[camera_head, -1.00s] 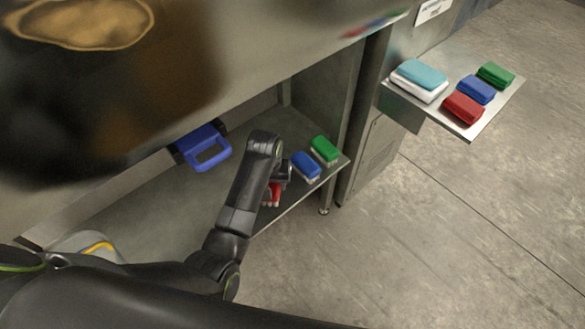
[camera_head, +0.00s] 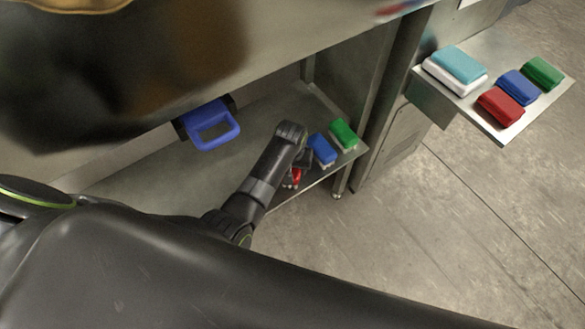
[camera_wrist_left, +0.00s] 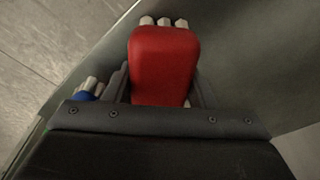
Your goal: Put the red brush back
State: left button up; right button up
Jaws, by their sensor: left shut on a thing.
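The red brush (camera_wrist_left: 163,62) fills the middle of the left wrist view, its pale bristle tufts showing at the far end. My left gripper (camera_wrist_left: 163,90) is shut on it, with one finger on each side. In the head view the left gripper (camera_head: 300,165) is over the lower shelf (camera_head: 262,130), near its front edge, and the red brush (camera_head: 292,179) shows only in part below it. I cannot tell whether the brush touches the shelf. My right gripper is not in view.
A blue brush (camera_head: 321,149) and a green brush (camera_head: 343,134) stand on the shelf just right of the gripper. A blue-handled thing (camera_head: 212,127) is at the shelf's back. A side tray (camera_head: 502,128) holds teal, red, blue and green blocks.

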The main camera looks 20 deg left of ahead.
pick_arm(q)
jog(key=shift+f, duration=0.25)
jog(key=shift+f, duration=0.15)
jog(key=o, duration=1.1)
jog(key=r, duration=0.3)
jog(key=r+p, duration=0.1)
jog(key=r, duration=0.3)
jog(key=s+r+p, duration=0.1)
jog(key=r, duration=0.3)
jog(key=shift+s+d, duration=0.1)
jog(key=shift+s+r+p, duration=0.15)
jog(key=shift+r+p, duration=0.15)
jog(key=shift+r, duration=0.35)
